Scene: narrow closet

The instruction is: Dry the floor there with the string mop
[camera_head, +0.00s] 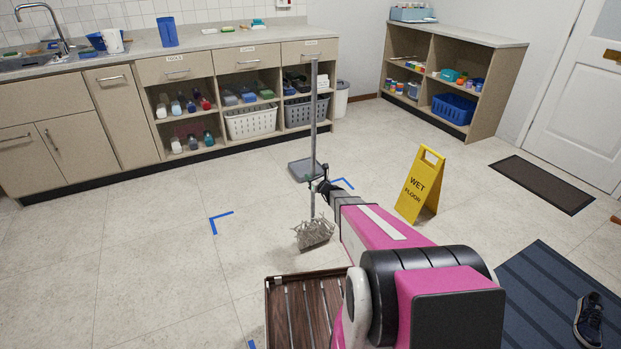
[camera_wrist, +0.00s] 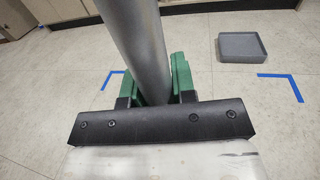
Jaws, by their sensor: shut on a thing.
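The string mop (camera_head: 313,118) stands nearly upright, its grey handle rising past the counter front. Its grey string head (camera_head: 314,234) hangs at or just above the floor; I cannot tell if it touches. My gripper (camera_head: 320,187) is shut on the lower part of the handle. In the wrist view, the green fingers of my gripper (camera_wrist: 158,84) are on both sides of the handle (camera_wrist: 142,45). The mop head is hidden there. Blue tape corners (camera_head: 220,221) mark a patch of pale tile floor around the mop; no clear puddle shows.
A yellow wet-floor sign (camera_head: 420,186) stands right of my arm. A flat grey tray (camera_head: 301,170) lies behind the mop, near the tape. A dark wooden slatted piece (camera_head: 305,312) is in front. A blue mat (camera_head: 560,300) with a shoe (camera_head: 589,320) is at right. Floor at left is clear.

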